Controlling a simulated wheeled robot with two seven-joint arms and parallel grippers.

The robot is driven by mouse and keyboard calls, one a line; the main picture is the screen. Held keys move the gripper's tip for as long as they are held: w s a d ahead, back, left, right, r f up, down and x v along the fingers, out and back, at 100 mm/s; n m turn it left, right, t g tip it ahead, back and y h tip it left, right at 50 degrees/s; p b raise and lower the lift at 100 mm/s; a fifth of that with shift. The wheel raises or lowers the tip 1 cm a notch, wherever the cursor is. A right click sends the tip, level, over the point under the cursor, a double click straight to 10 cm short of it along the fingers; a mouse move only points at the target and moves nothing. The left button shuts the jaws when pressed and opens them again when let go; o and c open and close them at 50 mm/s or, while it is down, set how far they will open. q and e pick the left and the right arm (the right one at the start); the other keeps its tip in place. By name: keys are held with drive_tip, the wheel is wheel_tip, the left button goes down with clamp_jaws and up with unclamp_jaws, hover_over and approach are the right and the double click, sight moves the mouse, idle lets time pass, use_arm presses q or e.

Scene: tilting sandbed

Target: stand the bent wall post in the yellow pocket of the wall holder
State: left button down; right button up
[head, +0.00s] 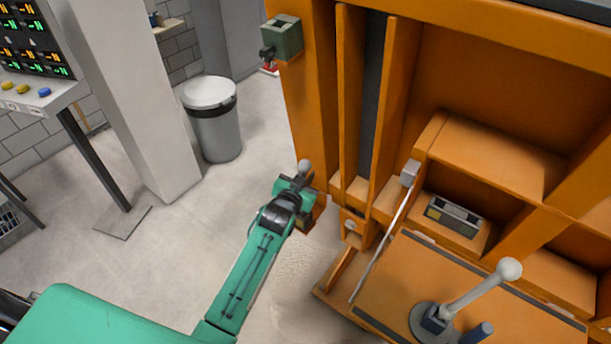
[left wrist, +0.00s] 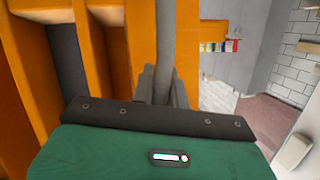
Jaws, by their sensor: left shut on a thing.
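My left gripper (head: 294,190) is shut on the grey bent wall post, beside the left edge of the orange frame. A grey rounded end of the post (head: 305,166) shows just above the fingers in the head view. In the left wrist view the post (left wrist: 165,35) runs from the top edge down between the dark fingertips (left wrist: 163,88); its lower part and its bend are hidden. A small row with yellow, red and other colours (left wrist: 220,46) shows beyond, at the right. I cannot tell whether it is the wall holder. My right gripper is out of view.
The orange frame (head: 320,90) with upright slots and shelves fills the right. A green box (head: 282,38) sits on its left edge. A ball-topped lever (head: 480,285) stands on the orange panel at lower right. A grey bin (head: 213,125) stands left; the floor between is clear.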

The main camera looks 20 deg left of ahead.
use_arm(q)
drive_tip(key=shift+f+b, duration=0.6)
drive_tip(key=shift+f, duration=0.8)
drive_tip(key=c, duration=0.8)
unclamp_jaws()
drive_tip(key=shift+c, duration=0.2)
wheel_tip(320, 180, up, 8)
drive_tip(key=p, duration=0.7)
drive_tip(key=shift+r+p, duration=0.1)
drive_tip(key=shift+p, duration=0.2)
